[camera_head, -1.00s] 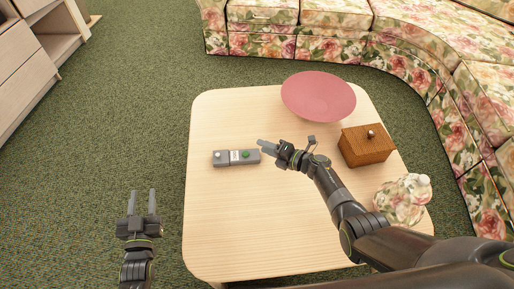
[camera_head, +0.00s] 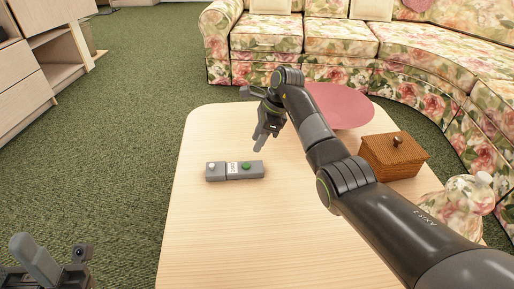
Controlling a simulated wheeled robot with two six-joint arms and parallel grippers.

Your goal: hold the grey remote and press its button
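The grey remote (camera_head: 216,173) lies flat on the pale wooden table (camera_head: 215,235). It has a white round button (camera_head: 211,167) at its left end, a white label in the middle and a green button (camera_head: 246,166) towards its right end. My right gripper (camera_head: 260,140) is above the table, just beyond the remote's right part, with its fingers pointing down and apart from it. Its fingers overlap in this view, so their gap cannot be judged. My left gripper (camera_head: 38,262) is at the bottom left corner, off the table and partly cut off, holding nothing visible.
A brown wooden box (camera_head: 394,157) with a knob and a floral teapot-like object (camera_head: 462,205) stand at the right. A floral sofa (camera_head: 300,40) curves behind. The table's front left is clear.

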